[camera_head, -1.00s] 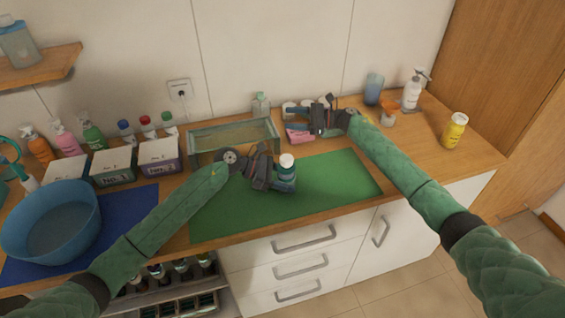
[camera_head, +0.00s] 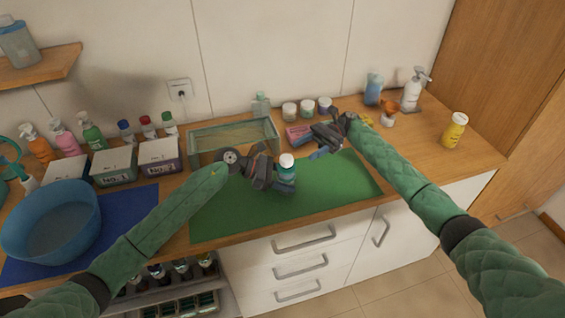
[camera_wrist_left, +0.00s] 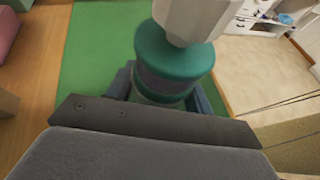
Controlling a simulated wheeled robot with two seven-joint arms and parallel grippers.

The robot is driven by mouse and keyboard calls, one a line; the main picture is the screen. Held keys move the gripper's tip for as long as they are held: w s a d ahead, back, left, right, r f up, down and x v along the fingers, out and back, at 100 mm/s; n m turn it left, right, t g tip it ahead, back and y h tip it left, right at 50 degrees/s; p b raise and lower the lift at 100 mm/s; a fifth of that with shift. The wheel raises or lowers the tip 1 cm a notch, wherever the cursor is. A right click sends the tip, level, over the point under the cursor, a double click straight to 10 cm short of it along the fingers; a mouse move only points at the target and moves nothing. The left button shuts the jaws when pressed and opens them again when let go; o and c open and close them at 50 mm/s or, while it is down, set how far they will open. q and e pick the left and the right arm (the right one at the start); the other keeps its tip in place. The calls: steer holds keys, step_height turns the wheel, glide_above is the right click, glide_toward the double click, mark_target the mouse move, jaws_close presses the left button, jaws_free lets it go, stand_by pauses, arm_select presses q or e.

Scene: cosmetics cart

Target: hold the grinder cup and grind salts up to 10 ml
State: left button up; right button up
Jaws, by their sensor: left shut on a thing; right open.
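The grinder cup (camera_head: 286,173) is teal and grey with a white top, and it stands upright over the green mat (camera_head: 230,217). My left gripper (camera_head: 272,178) is shut on the cup from its left side. In the left wrist view the cup (camera_wrist_left: 174,68) sits between the fingers, with its white top (camera_wrist_left: 195,18) nearest the camera; its base is hidden. I cannot tell whether it touches the mat. My right gripper (camera_head: 318,142) is open near the mat's back right edge, close to a pink box (camera_head: 297,134).
Small jars (camera_head: 290,110) stand along the wall behind the right gripper. A glass case (camera_head: 232,134) is behind the left gripper. A blue bowl (camera_head: 50,222) and labelled boxes (camera_head: 113,165) are at left. A yellow bottle (camera_head: 455,130) and a pump bottle (camera_head: 412,90) stand at right. The mat's right part is clear.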

mark_target(281, 163)
steer(key=x, duration=1)
steer(key=shift+s+a, duration=0.1)
steer(key=c, duration=1)
